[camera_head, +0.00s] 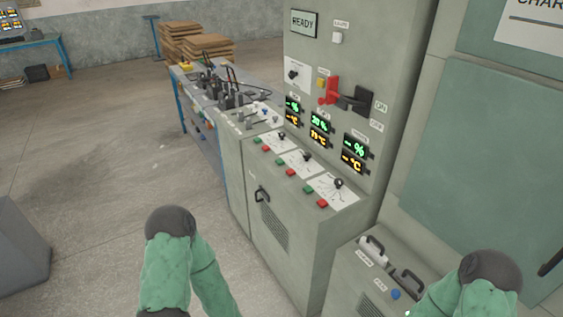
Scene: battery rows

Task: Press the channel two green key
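Three pairs of small keys, each a green and a red one, run along the front of the grey cabinet's sloping desk (274,184). The middle pair's green key (279,161), channel two if counted along the row, has a red key (291,172) beside it. The other green keys are at the far end (257,140) and near end (308,189). Labels are too small to read. Both my green arms show at the bottom, the left at lower left and the right at lower right. Neither gripper is in view, and nothing of mine touches the keys.
Black knobs stand on white plates behind the keys. A blue-framed bench (214,135) adjoins the far end.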

